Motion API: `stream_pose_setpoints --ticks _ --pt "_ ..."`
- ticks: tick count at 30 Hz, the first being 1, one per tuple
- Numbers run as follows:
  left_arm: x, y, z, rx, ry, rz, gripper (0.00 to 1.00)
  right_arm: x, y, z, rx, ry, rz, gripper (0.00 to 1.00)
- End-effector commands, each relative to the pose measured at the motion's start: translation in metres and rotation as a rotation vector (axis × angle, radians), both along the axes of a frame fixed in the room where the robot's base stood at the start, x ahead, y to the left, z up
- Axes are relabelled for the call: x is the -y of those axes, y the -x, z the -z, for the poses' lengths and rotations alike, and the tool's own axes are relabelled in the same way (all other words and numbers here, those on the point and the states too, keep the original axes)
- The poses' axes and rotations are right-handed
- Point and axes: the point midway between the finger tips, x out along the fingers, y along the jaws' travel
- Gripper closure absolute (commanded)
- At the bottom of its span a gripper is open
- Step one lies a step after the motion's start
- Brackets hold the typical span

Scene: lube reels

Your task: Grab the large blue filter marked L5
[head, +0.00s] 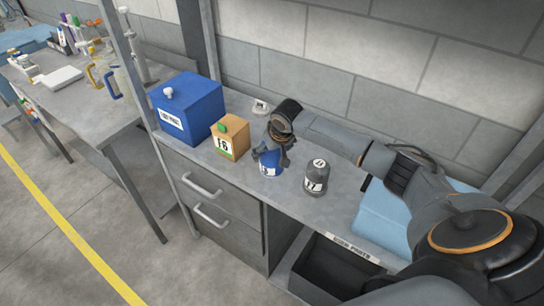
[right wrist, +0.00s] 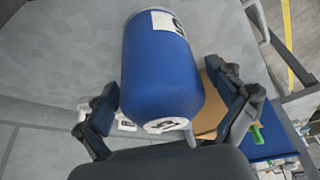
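The large blue filter (head: 270,169) stands on the grey bench top under my right gripper (head: 272,156). Its white label is partly hidden in the head view; in the right wrist view the blue filter (right wrist: 160,75) fills the middle, with white labels on its side and end. My right gripper (right wrist: 160,82) has one finger on each side of the filter. The fingers are spread, and I see no clear grip; whether either finger touches the filter is hard to tell. My left gripper is not in view.
A grey filter (head: 317,178) stands just right of the blue one. An orange-brown box (head: 230,139) with a green cap and a larger blue box (head: 188,103) stand to the left. A light blue item (head: 385,222) lies under my right arm. A dark open bin (head: 335,270) is below the bench edge.

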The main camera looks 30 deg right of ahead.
Motion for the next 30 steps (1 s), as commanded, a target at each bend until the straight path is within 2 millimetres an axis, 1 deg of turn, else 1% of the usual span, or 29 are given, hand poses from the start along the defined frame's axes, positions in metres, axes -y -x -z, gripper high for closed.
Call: stream_pose_setpoints --ticks 1,3,5,6,9,16,20,23,26,29,30 --pt "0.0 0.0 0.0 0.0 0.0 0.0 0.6 0.0 0.0 0.0 0.0 0.0 0.0 0.24" --pt "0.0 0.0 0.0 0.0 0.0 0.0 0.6 0.0 0.0 0.0 0.0 0.0 0.0 0.39" --pt "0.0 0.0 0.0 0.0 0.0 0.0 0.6 0.0 0.0 0.0 0.0 0.0 0.0 0.51" --pt "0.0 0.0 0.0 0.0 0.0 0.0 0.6 0.0 0.0 0.0 0.0 0.0 0.0 0.59" --pt "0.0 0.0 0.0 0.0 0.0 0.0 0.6 0.0 -0.001 -0.002 0.003 -0.001 0.001 0.77" --pt "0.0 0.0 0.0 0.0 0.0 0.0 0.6 0.0 -0.001 -0.002 0.002 -0.001 0.001 0.77" --pt "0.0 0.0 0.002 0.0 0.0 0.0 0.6 0.0 -0.001 -0.007 0.004 -0.002 0.0 0.77" --pt "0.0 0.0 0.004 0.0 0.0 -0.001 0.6 0.0 -0.002 -0.016 0.004 -0.002 0.0 0.77" --pt "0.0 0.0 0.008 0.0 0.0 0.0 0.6 0.0 -0.002 -0.032 0.008 0.0 0.0 0.77" --pt "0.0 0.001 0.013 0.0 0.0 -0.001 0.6 -0.009 0.009 -0.046 0.007 0.0 -0.005 0.77" --pt "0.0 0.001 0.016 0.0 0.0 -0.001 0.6 -0.013 0.015 -0.054 0.008 0.001 -0.005 0.77"
